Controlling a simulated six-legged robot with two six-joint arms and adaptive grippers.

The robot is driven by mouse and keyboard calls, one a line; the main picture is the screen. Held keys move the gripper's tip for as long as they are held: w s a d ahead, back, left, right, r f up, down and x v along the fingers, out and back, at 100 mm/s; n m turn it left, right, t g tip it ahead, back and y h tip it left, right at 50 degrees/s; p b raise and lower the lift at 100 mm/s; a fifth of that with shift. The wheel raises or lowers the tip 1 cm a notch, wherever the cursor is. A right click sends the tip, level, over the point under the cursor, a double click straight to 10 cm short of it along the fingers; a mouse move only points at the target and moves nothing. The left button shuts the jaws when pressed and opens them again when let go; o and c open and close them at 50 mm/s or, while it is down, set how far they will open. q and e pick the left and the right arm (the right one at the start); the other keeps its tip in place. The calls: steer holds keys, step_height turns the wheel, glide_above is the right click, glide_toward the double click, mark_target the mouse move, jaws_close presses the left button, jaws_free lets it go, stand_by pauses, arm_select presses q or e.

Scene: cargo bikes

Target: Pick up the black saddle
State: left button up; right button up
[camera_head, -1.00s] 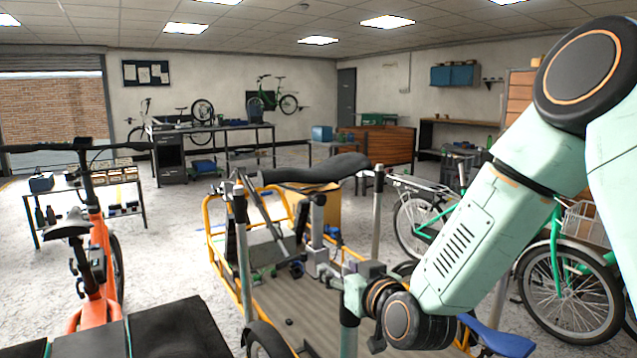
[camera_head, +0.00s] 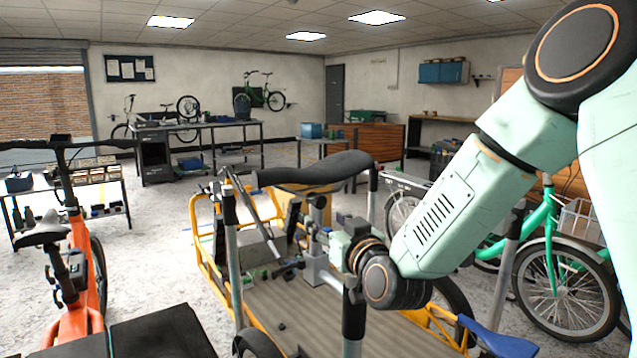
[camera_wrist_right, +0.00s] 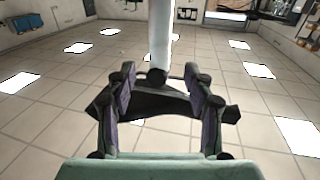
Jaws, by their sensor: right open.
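The black saddle (camera_head: 312,174) is in the middle of the head view, its narrow end to the left, above the yellow-framed cargo bike (camera_head: 215,262). My right gripper (camera_head: 316,236) is below the saddle; its fingers are small and hard to make out there. In the right wrist view, the gripper (camera_wrist_right: 160,76) is open, with one finger on each side. The dark saddle (camera_wrist_right: 150,104) spans behind the fingers and sticks out past both, with a pale post (camera_wrist_right: 160,40) above it. I cannot tell whether the fingers touch it. My left gripper is not in view.
An orange bike (camera_head: 82,250) stands at the left beside a low shelf (camera_head: 130,207). A green bike (camera_head: 545,235) is at the right. A blue saddle (camera_head: 500,338) is at the lower right. Upright grey posts (camera_head: 236,262) stand around the black saddle. Workbenches line the back.

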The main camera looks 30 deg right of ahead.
mark_target(319, 215)
steer(key=w, duration=0.2)
steer(key=w+b, duration=0.1)
steer(key=w, duration=0.1)
steer(key=shift+d+f, duration=0.25)
steer(key=shift+w, duration=0.65)
steer(key=shift+c, duration=0.2)
steer(key=shift+a, duration=0.1)
steer(key=c, duration=0.4)
jaws_close()
steer(key=shift+r, duration=0.25)
